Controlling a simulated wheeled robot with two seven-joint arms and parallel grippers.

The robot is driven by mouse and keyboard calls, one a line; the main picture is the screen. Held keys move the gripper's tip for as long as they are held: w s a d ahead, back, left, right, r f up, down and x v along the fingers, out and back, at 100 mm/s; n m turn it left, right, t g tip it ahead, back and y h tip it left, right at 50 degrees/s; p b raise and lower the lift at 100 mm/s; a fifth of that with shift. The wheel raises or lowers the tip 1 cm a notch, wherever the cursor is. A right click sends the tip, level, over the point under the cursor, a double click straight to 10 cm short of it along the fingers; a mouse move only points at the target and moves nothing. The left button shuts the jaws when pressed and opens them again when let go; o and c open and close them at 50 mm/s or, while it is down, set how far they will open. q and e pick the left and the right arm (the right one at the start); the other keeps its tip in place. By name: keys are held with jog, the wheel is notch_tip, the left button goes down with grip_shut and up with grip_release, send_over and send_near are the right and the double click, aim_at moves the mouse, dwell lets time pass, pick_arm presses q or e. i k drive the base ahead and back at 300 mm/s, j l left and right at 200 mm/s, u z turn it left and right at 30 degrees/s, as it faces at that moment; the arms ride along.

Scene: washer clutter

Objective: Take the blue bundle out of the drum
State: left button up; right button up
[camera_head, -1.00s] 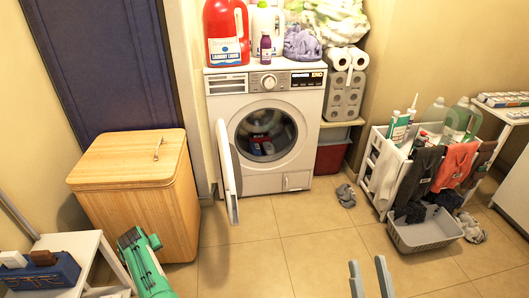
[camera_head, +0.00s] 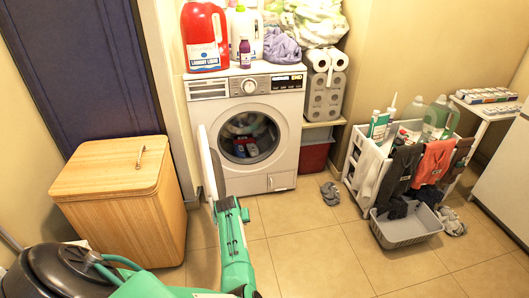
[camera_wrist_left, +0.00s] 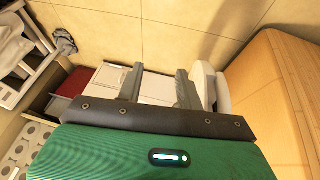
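The white washer (camera_head: 172,118) stands against the back wall with its round door (camera_head: 209,160) swung open to the left. Inside the dark drum (camera_head: 250,128) lies a small pile with blue, red and pale patches; a bluish piece (camera_head: 240,149) shows low in it, but its outline is unclear. My left gripper (camera_wrist_left: 160,80) is open and empty in the left wrist view, with the white washer front beyond its fingers. In the head view my left arm reaches up from the bottom left to near the open door; the fingertips are hard to make out there. My right gripper is out of view.
A wooden hamper (camera_head: 120,200) stands left of the washer. Bottles, including a red jug (camera_head: 204,35), stand on top. A white rack with clothes (camera_head: 405,170) and a grey basket (camera_head: 408,228) are at right.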

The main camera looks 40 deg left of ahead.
aim_at(239, 149)
jog(key=i+j+z, duration=0.1)
jog(key=i+j, duration=0.35)
jog(key=i+j+u, duration=0.1)
jog(key=i+j, duration=0.35)
jog(key=i+j+u, duration=0.15)
jog(key=i+j, duration=0.2)
jog(key=i, duration=0.15)
jog(key=i+j+u, duration=0.1)
jog(key=i+j, duration=0.25)
jog(key=i, duration=0.15)
